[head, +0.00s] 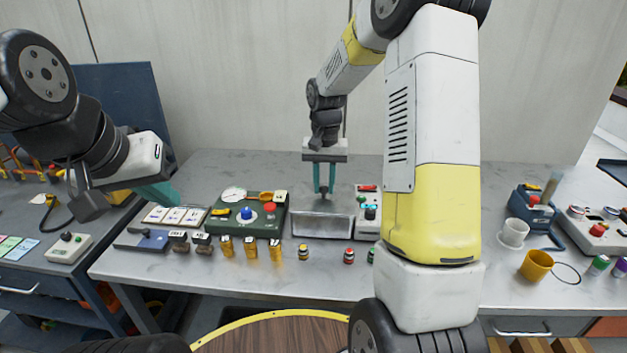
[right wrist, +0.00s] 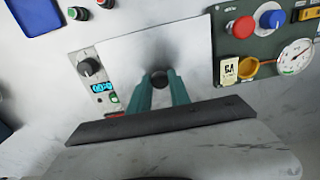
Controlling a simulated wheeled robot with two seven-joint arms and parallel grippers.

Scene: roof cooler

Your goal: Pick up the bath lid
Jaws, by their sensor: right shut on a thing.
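The bath (head: 321,226) is a metal box in the middle of the table. Its lid (head: 340,204) is a flat grey metal plate, and it fills the centre of the right wrist view (right wrist: 200,55). The lid has a dark round knob (right wrist: 160,78). My right gripper (head: 324,190) points straight down over the lid, with its teal fingers (right wrist: 160,88) closed on the knob. I cannot tell whether the lid is raised off the bath. My left gripper (head: 162,194) hangs at the left above the table; its finger gap is not clear.
A green panel (head: 247,213) with a gauge and knobs stands left of the bath. A control box (head: 367,212) stands close on its right. Several small bottles (head: 250,248) line the front. A white mug (head: 513,233) and a yellow mug (head: 536,265) stand at right.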

